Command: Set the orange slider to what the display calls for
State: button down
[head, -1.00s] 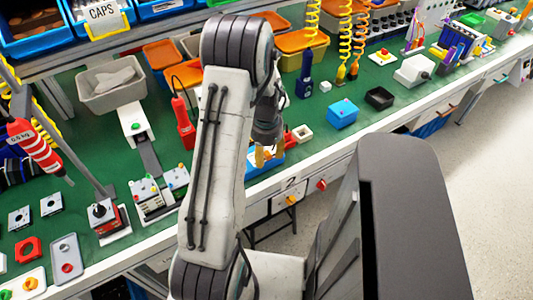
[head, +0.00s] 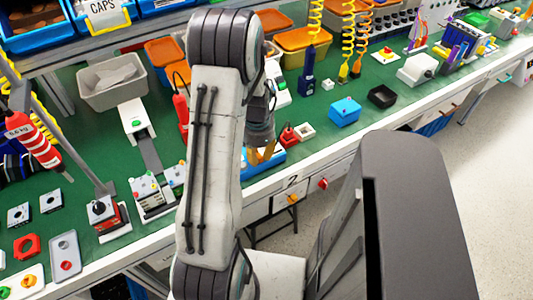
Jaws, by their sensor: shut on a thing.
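My gripper (head: 263,154) is low over the front edge of the green bench, in the middle of the head view. It is shut on a small orange part, which I take to be the orange slider, at a blue base (head: 273,162). The fingertips and the slider are small and partly covered by my arm, so the slider's exact position along the base cannot be told. I cannot make out a display reading at the base. A white panel marked "2" (head: 292,181) is on the bench front below it.
A red part (head: 288,137) and a small white box (head: 305,131) stand just right of the blue base. A blue box (head: 344,111) and a black tray (head: 382,96) are farther right. A grey bin (head: 112,84) stands at the back left. Orange and red knobs are on the bench front.

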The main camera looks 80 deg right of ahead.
jog(key=shift+w+a+f, duration=0.1)
jog(key=shift+w+a, duration=0.05)
jog(key=shift+a, duration=0.25)
jog(key=c, duration=1)
grip_release()
jog(key=shift+w, duration=0.1)
jog(key=shift+d+r, duration=0.15)
jog(key=shift+r, duration=0.4)
notch_tip(320, 180, up, 11)
